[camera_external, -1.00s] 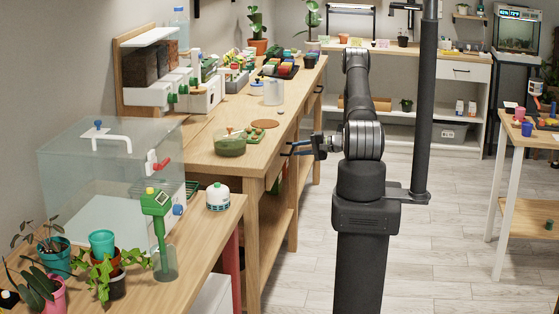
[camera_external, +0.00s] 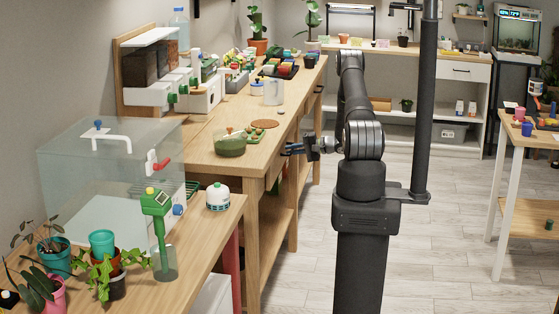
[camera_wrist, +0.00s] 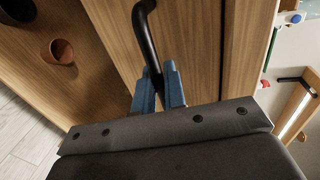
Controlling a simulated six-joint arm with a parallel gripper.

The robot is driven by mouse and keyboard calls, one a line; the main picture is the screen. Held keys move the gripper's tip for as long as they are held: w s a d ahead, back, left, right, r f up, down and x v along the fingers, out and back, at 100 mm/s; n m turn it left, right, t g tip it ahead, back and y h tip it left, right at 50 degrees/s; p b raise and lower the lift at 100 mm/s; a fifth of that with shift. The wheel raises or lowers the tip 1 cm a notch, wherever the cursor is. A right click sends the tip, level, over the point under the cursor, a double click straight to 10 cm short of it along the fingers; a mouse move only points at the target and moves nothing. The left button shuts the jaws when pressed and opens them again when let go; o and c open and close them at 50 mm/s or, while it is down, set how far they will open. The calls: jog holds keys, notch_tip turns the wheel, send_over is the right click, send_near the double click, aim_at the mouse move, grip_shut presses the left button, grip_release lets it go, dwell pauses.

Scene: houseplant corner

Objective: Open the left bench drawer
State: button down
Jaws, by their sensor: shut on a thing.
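The wooden bench (camera_external: 228,167) stands along the left in the outside view. My gripper (camera_external: 290,150) is at its front face, just below the top edge. In the wrist view my blue fingertips (camera_wrist: 158,88) are closed on the lower end of a black bar handle (camera_wrist: 147,38). The handle sits on a plain wooden drawer front (camera_wrist: 190,45). In the outside view my gripper and the bench edge hide most of this drawer, and I see no clear gap showing it pulled out.
The floor (camera_external: 290,270) before the bench is clear.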

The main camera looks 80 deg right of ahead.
jog(key=f+v, duration=0.2)
jog(key=v, duration=1)
jog(key=s+f+v, duration=0.1)
jog(key=f+v, duration=0.2)
jog(key=v, duration=1)
jog(key=shift+s, duration=0.3)
jog(key=c, duration=1.6)
grip_release()
jog(key=shift+f, duration=0.1)
jog(key=shift+c, duration=0.2)
jog(key=shift+s, duration=0.1)
jog(key=v, duration=1.7)
jog(key=shift+s, duration=0.15)
jog(key=x, duration=1.7)
jog(key=shift+w, duration=0.3)
